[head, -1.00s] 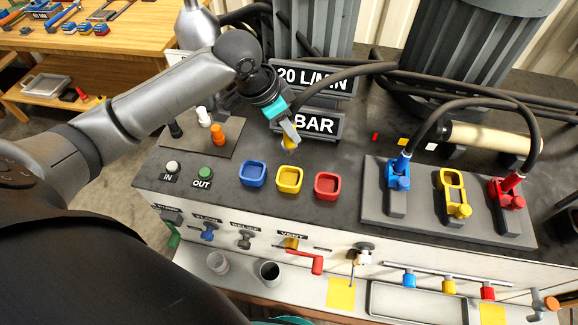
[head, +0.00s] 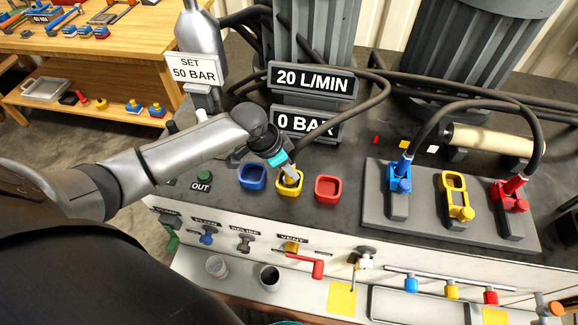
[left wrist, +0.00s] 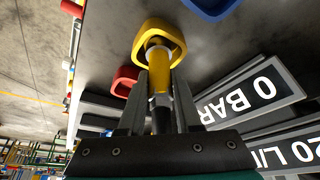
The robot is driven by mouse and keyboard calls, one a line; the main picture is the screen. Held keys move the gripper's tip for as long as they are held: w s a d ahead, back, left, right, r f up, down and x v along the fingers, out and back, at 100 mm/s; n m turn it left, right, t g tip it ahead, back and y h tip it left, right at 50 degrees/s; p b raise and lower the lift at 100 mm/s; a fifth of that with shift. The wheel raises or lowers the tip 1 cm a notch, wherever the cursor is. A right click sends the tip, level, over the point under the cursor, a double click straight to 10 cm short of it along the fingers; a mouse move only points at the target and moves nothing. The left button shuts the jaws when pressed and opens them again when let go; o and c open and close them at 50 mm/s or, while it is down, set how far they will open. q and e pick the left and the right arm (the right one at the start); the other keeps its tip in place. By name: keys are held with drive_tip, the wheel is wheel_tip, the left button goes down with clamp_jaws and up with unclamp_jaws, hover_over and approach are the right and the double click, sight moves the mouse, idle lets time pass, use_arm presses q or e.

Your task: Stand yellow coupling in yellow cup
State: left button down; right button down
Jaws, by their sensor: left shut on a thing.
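The yellow cup (head: 289,193) stands on the dark bench top between the blue cup (head: 252,176) and the red cup (head: 327,189). My left gripper (head: 291,176) is right over the yellow cup, shut on the yellow coupling. In the left wrist view the coupling (left wrist: 160,82) lies between the fingers, with its metal tip toward the opening of the yellow cup (left wrist: 172,27). The tip appears at or inside the rim; I cannot tell how deep. In the head view the fingers mostly hide the coupling. My right gripper is not in view.
A black hose (head: 345,118) arcs up from the coupling past the 0 BAR sign (head: 305,124). A grey plate (head: 428,225) with blue, yellow and red sockets stands to the right; hoses sit in the blue and red ones. Valves line the front panel below.

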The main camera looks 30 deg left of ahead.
use_arm(q)
drive_tip(key=shift+f, duration=0.1)
drive_tip(key=c, duration=0.6)
unclamp_jaws()
drive_tip(key=shift+s+a+r, duration=0.1)
drive_tip(key=shift+a+r, duration=0.05)
drive_tip(key=shift+r, duration=0.45)
drive_tip(key=p+v, duration=0.1)
drive_tip(key=v, duration=1)
